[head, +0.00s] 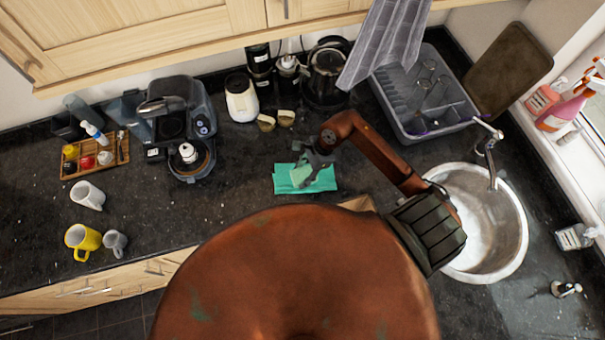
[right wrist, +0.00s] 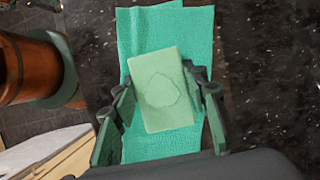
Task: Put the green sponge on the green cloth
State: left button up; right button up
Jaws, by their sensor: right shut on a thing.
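The green sponge (right wrist: 162,90) is a pale green block with a leaf-like outline on its face. My right gripper (right wrist: 162,95) is shut on it, with one finger on each side. In the head view the sponge (head: 300,174) shows below my right gripper (head: 306,168), over the green cloth. The green cloth (head: 322,182) is a teal folded piece lying flat on the dark counter. It also shows behind the sponge in the right wrist view (right wrist: 140,32). I cannot tell whether the sponge touches the cloth. My left gripper is not in view.
The sink (head: 500,235) and a grey dish rack (head: 425,105) are on the right. A coffee machine (head: 180,125), a wooden tray (head: 95,152) and several mugs stand on the left. The counter left of the cloth is clear.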

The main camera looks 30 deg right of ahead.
jog(key=shift+f, duration=0.3)
jog(key=o, duration=0.9)
jog(key=shift+d, duration=0.1)
jog(key=shift+o, duration=0.2)
jog(key=shift+r, duration=0.1)
jog(key=shift+r+p, duration=0.6)
jog(key=shift+p, duration=0.05)
jog(key=b+v, duration=0.2)
jog(key=v, duration=0.9)
jog(key=shift+r+b, duration=0.35)
jog(key=shift+b, duration=0.05)
jog(key=shift+d+f, duration=0.1)
